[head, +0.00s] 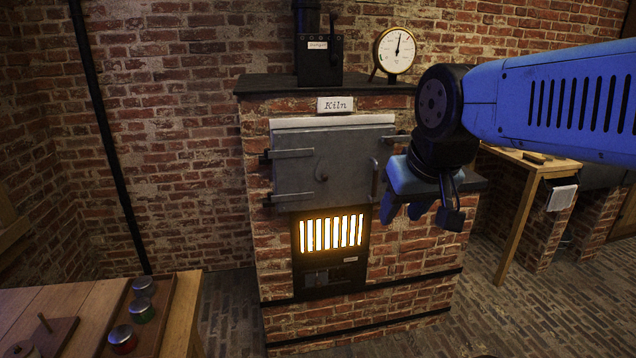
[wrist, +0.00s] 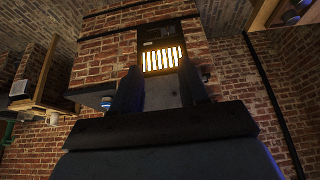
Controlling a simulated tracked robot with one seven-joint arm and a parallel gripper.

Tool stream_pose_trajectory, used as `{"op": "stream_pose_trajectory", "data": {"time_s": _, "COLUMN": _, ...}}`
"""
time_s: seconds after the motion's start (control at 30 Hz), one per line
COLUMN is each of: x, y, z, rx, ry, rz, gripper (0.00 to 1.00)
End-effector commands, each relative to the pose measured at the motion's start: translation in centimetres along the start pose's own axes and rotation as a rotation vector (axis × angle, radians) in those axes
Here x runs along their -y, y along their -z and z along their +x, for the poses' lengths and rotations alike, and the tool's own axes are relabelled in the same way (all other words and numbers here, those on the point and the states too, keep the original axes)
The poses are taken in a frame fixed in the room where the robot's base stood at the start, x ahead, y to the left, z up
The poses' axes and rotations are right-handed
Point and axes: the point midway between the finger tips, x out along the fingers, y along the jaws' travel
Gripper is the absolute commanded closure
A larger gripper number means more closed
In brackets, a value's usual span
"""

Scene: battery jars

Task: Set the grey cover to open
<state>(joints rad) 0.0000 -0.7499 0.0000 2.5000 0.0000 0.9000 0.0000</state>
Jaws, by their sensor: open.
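The kiln's grey metal door (head: 295,165) stands shut in the head view, with two strap hinges on its left and an upright handle (head: 375,178) on its right edge. My gripper (head: 404,212) is open, pointing down, to the right of the door, with no visible contact. In the wrist view, a grey patch of the door (wrist: 161,92) shows between the fingers, which hide the rest.
The glowing grate (head: 332,234) is below the door. A dial gauge (head: 396,50) and dark box (head: 319,60) stand on the kiln's top slab. A wooden table (head: 60,300) with several round-lidded jars (head: 143,309) is at front left. The floor between is clear.

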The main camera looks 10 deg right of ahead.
Motion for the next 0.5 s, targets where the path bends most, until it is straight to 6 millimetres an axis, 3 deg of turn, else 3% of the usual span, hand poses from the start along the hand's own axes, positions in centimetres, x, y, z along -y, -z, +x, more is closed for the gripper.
{"op": "stream_pose_trajectory", "data": {"time_s": 0.13, "x": 0.1, "y": 0.7, "z": 0.4, "rx": -0.012, "ry": 0.001, "rz": 0.002, "gripper": 0.50}}
{"op": "stream_pose_trajectory", "data": {"time_s": 0.23, "x": 0.8, "y": 2.4, "z": 1.5, "rx": -0.044, "ry": 0.003, "rz": 0.006, "gripper": 0.50}}
{"op": "stream_pose_trajectory", "data": {"time_s": 0.5, "x": 1.5, "y": 10.7, "z": 7.1, "rx": -0.228, "ry": 0.015, "rz": 0.033, "gripper": 0.50}}
